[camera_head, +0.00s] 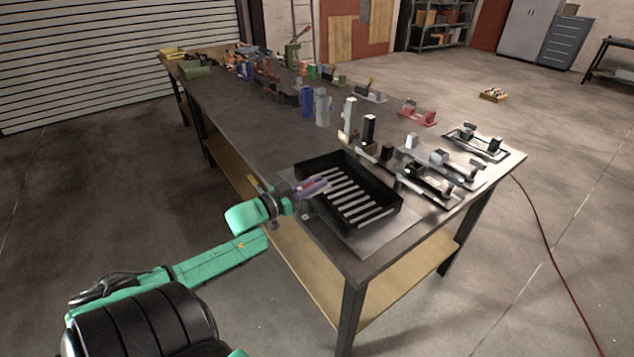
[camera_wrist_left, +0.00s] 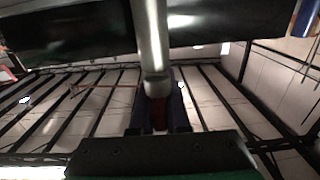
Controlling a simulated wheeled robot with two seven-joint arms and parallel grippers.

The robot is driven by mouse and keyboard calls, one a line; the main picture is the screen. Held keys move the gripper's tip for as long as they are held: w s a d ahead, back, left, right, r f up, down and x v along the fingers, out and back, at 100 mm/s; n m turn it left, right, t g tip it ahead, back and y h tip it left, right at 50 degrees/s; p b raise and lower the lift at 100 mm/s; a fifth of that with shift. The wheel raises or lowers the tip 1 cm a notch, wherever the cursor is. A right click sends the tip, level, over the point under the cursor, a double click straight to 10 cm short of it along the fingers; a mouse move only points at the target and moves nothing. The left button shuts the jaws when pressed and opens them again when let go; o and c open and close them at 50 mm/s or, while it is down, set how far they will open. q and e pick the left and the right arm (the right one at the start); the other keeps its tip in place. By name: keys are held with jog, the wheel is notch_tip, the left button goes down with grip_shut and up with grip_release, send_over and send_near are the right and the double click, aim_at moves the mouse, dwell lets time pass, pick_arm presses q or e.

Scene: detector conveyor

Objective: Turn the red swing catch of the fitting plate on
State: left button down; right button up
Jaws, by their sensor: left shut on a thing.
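My left gripper (camera_head: 313,186) is at the near left edge of a black slatted tray (camera_head: 376,181), its fingers pointing right. My right gripper is not in view.
The tray rests on a grey plate (camera_head: 392,236) on the long dark table (camera_head: 255,135). Several fixtures with grey blocks crowd the right end. A red fixture (camera_head: 418,113) and blue and grey cylinders (camera_head: 322,108) stand farther back. The table's front edge is close below my arm.

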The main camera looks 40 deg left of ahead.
pick_arm(q)
jog(key=shift+d+h, duration=0.1)
jog(key=shift+h, duration=0.2)
jog(key=c, duration=0.9)
grip_release()
jog(key=shift+s, duration=0.1)
jog(key=p+v, duration=0.1)
jog(key=v, duration=1.3)
jog(key=shift+s, duration=0.2)
